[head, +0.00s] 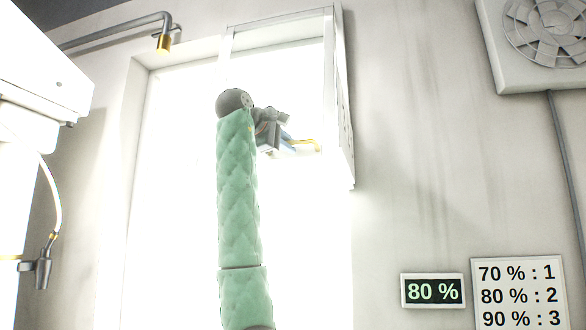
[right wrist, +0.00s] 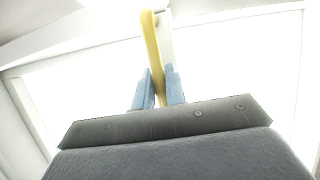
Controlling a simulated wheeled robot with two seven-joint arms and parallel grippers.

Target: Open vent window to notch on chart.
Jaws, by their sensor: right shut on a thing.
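The vent window (head: 342,100) is a white-framed sash at the top of the bright window, and it stands tilted out from the wall. Its yellow handle (head: 308,142) is at the lower edge of the sash. My right gripper (head: 287,139) is shut on the handle; in the right wrist view the blue fingers (right wrist: 158,88) close on both sides of the yellow bar (right wrist: 151,40). The chart (head: 518,294) at lower right reads 70 %: 1, 80 %: 2, 90 %: 3. The display (head: 433,291) beside it reads 80 %. Notches are not discernible in the glare. My left gripper is not in view.
A fan unit (head: 540,45) hangs on the wall at upper right, with a cable (head: 562,150) running down. A pipe with a brass end (head: 163,43) is at upper left. White equipment (head: 45,65) with a hose stands at the left edge.

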